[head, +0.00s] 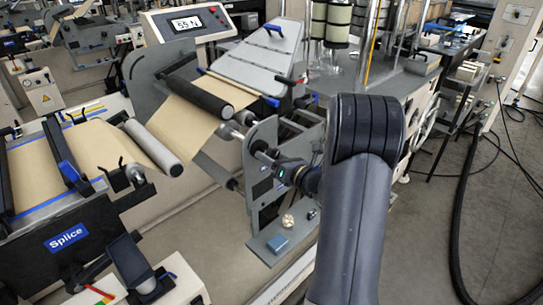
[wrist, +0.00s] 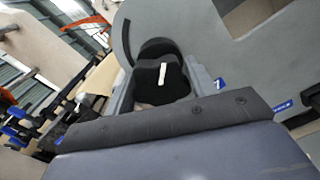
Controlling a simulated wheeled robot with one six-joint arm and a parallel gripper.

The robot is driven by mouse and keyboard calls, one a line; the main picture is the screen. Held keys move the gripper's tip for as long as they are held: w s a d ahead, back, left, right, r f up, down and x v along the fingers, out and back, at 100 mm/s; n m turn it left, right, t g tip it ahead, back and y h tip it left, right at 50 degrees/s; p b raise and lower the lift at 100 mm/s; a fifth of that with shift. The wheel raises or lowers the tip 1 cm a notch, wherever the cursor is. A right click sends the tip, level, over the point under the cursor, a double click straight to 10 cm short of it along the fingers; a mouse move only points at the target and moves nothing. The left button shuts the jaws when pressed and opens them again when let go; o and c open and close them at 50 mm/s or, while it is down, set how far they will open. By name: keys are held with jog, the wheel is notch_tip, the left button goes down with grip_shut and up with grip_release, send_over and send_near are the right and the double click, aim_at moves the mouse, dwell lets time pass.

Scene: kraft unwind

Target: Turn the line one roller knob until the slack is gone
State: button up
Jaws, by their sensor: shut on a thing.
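In the wrist view a black knob (wrist: 174,88) with a white pointer mark sits between the fingers of my gripper (wrist: 160,80), which is shut on it. The white mark stands nearly upright, tilted a little right. In the head view my gripper (head: 268,158) reaches the side plate of the unwind stand from the right; the knob there is mostly hidden by it. Brown kraft web (head: 190,112) runs under the black roller (head: 200,95) and past the grey roller (head: 153,145). The display (head: 187,23) seems to read 55 N.
A splice table (head: 68,238) with a blue-edged web stands at the left.

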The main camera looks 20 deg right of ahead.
jog(key=o, duration=1)
jog(key=shift+c, duration=0.2)
jog(key=shift+s+d, duration=0.1)
jog(key=v, duration=0.6)
jog(key=shift+s, duration=0.4)
jog(key=x, duration=0.7)
jog(key=shift+w+f+n+b, duration=0.2)
jog(key=shift+n+b, duration=0.1)
jog(key=shift+b, duration=0.1)
jog(key=shift+s+r+n+b, duration=0.15)
jog(key=shift+n+b, duration=0.15)
jog(key=shift+n, duration=0.2)
